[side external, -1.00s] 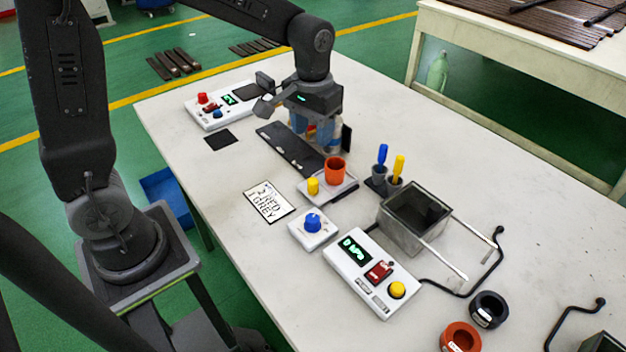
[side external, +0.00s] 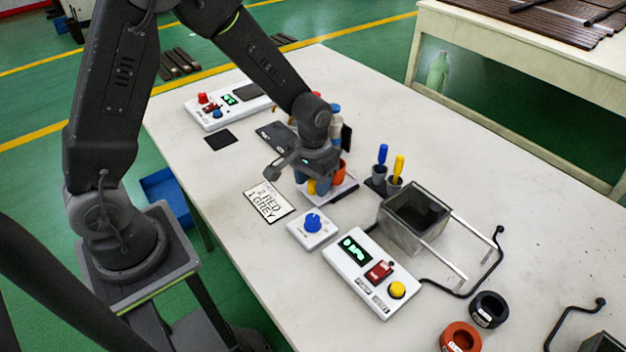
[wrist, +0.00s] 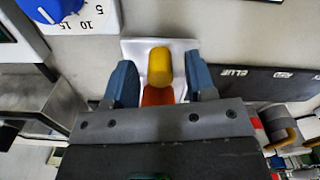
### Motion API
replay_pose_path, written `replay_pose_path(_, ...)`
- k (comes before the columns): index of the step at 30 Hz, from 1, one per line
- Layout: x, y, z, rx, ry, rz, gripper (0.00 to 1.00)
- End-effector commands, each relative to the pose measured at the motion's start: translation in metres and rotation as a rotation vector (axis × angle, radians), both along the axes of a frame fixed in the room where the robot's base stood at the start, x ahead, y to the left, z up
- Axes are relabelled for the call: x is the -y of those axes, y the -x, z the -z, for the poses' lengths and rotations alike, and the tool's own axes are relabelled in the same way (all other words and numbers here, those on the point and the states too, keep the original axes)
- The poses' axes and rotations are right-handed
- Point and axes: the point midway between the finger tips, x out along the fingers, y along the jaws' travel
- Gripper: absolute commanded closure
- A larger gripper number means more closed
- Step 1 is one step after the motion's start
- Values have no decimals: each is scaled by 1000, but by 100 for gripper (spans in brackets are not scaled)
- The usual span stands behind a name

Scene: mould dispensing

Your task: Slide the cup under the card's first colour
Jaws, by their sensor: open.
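The orange-red cup (side external: 340,171) stands on a white slide plate (side external: 341,188), beside a yellow knob (side external: 312,187). The wrist view shows the yellow knob (wrist: 159,66) and part of the cup (wrist: 158,95), the rest hidden by my gripper. My gripper (wrist: 162,84) is open, with one blue finger on each side of the knob; I cannot tell whether they touch it. The white card (side external: 269,201) lies left of the plate and reads "2 RED" and "1 GREY". A dark strip (wrist: 265,82) carries labels including "BLUE" and "RED". The dispensers behind my gripper are mostly hidden.
A blue dial (side external: 313,223) and a control box (side external: 371,273) with green display stand in front. A metal bin (side external: 413,217) and two holders with blue and yellow handles stand right. Another control box (side external: 228,106) stands at the back left.

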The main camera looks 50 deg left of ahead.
Motion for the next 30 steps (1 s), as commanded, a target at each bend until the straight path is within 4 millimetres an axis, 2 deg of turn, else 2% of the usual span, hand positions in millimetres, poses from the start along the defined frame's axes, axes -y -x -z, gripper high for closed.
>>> replay_pose_path(8,0,0,1,0,0,0,50)
replay_pose_path(24,0,0,1,0,0,0,100)
replay_pose_path(30,0,0,1,0,0,0,100)
